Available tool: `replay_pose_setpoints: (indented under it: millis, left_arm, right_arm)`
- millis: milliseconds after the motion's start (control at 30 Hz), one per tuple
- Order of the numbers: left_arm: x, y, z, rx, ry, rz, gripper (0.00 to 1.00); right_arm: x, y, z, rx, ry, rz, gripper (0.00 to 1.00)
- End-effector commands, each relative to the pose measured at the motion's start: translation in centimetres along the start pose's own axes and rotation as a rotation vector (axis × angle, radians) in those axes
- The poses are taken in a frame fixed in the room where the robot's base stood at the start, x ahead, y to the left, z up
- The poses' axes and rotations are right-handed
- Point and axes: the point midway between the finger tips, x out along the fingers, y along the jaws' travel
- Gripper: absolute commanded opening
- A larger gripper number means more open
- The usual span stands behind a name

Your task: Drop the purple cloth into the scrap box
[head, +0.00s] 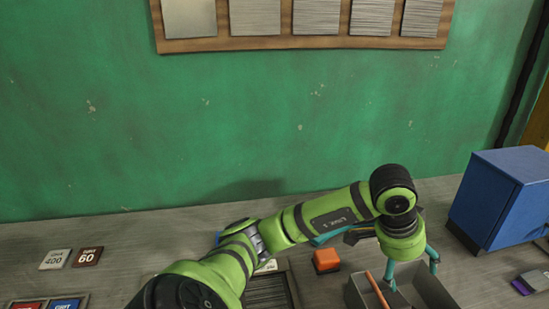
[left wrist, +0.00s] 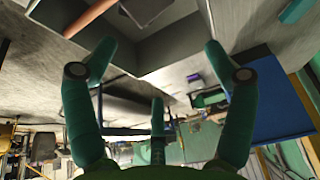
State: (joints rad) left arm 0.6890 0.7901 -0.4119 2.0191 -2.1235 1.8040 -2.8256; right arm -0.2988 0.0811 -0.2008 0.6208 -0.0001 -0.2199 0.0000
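My left gripper (head: 408,280) points down at an open grey box (head: 436,280) on the bench, likely the scrap box. In the left wrist view its teal fingers (left wrist: 157,75) are spread with nothing between them. The grey box (left wrist: 190,42) fills the top of that view. A brown stick (head: 377,290) leans in it, and a pale piece (left wrist: 145,10) shows inside. I cannot make out the purple cloth for certain. A small flat purple piece (head: 520,287) lies at the right, beside a grey block. My right gripper is not in view.
A blue cabinet (head: 500,200) stands right of the grey box. An orange block (head: 326,260) sits to its left. Grit cards (head: 88,257) lie at the far left. A sample board (head: 300,42) hangs on the green wall. My left arm hides the middle of the bench.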

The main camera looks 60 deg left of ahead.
Motion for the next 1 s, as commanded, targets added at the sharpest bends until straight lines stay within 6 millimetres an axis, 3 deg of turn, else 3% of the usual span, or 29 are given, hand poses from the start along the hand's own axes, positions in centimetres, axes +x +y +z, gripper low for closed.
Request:
replay_pose_setpoints:
  millis: [333,800,1000]
  left_arm:
    - [-1.0,-0.1,-0.1,0.001,0.003,-0.002,0.85]
    - [-10.1,0.0,-0.1,0.001,0.004,-0.003,0.85]
    - [-11.8,0.0,0.0,-0.001,0.001,-0.001,0.85]
  right_arm:
    - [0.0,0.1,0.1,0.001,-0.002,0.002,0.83]
    - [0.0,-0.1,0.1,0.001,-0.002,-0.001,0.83]
    - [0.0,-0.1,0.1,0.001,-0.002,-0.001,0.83]
